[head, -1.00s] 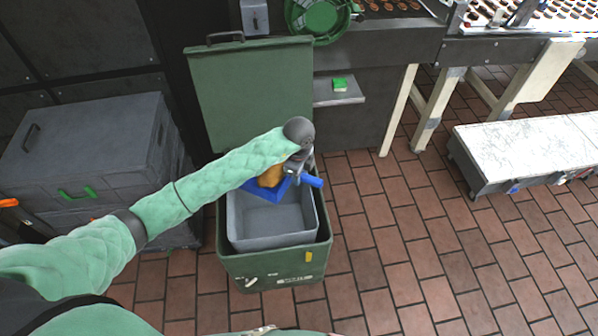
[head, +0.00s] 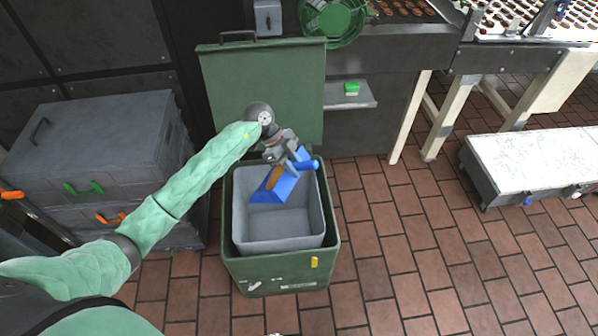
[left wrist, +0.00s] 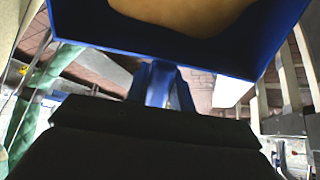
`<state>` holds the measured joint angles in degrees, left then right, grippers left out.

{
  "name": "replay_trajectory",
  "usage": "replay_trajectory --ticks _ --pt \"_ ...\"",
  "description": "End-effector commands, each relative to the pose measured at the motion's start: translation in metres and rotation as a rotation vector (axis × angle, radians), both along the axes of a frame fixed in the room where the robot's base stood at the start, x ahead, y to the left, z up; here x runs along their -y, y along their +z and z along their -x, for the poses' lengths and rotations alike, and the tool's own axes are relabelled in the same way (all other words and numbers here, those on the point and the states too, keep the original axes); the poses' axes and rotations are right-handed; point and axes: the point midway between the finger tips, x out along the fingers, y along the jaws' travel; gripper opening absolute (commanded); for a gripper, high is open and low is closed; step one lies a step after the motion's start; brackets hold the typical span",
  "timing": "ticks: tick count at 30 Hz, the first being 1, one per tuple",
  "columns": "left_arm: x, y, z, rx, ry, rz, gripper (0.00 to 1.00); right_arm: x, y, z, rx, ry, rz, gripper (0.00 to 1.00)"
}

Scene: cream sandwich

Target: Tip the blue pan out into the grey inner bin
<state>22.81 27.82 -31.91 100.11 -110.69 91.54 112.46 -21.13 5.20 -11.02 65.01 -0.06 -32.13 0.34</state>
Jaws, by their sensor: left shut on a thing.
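The blue pan (head: 281,184) is over the grey inner bin (head: 262,243) in the head view, tilted with its open side toward the bin. Some tan-brown stuff (head: 270,178) is still in the pan. My left gripper (head: 296,160) is shut on the pan's blue handle, at the back of the bin. In the left wrist view the pan (left wrist: 225,48) fills the top, with a tan lump (left wrist: 185,10) in it. The grey bin's floor looks bare where it shows. My right gripper is in neither view.
The grey bin sits inside a green outer bin (head: 290,278) with its lid (head: 262,95) raised behind. Grey cases (head: 90,140) stand at the left. A small shelf (head: 350,98) holds a green block. A low white-topped cart (head: 540,160) is at the right. Brick floor between is open.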

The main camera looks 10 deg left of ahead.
Motion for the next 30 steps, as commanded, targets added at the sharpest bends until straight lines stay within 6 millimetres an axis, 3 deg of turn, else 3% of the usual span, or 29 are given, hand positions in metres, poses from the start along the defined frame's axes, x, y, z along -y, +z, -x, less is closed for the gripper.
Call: replay_trajectory --ticks 18,30 --pt "-0.056 0.006 -0.017 -0.136 0.003 0.461 0.0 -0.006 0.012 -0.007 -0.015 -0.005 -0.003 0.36" --pt "-0.067 0.009 -0.02 -0.164 -0.001 0.564 0.0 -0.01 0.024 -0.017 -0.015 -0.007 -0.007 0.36"
